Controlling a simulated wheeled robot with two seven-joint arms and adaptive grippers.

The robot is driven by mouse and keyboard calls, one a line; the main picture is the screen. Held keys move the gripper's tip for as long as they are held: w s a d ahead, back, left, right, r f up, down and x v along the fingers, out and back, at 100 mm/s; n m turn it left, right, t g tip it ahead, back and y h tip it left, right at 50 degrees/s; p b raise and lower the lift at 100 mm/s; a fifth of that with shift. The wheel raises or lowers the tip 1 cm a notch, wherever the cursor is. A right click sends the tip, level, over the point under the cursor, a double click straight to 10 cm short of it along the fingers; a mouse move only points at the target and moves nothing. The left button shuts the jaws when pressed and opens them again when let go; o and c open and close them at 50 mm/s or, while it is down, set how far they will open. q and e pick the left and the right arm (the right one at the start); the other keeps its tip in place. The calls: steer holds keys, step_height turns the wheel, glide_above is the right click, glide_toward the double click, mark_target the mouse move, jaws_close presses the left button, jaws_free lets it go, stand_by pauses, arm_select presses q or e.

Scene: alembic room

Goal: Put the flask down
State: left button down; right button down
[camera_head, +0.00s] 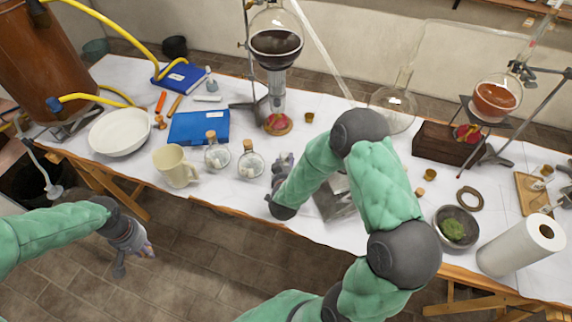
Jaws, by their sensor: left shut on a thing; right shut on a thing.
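Two small corked glass flasks with white contents stand on the white-covered table. One flask (216,156) is beside the cream mug. The other flask (250,164) is just left of my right gripper (283,162). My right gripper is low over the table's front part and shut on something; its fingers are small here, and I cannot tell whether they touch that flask. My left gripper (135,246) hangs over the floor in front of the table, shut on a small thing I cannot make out.
A cream mug (175,167), white bowl (120,131) and blue book (199,128) are on the left. A round flask (276,43) on a stand is behind. A grey bowl (456,227) and paper roll (522,244) stand at right. My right arm covers the middle front.

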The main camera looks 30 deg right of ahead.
steer(key=shift+r, duration=0.1)
arm_select(q)
steer(key=shift+f, duration=0.1)
arm_select(e)
steer(key=c, duration=0.6)
jaws_free()
steer(key=shift+f, duration=0.2)
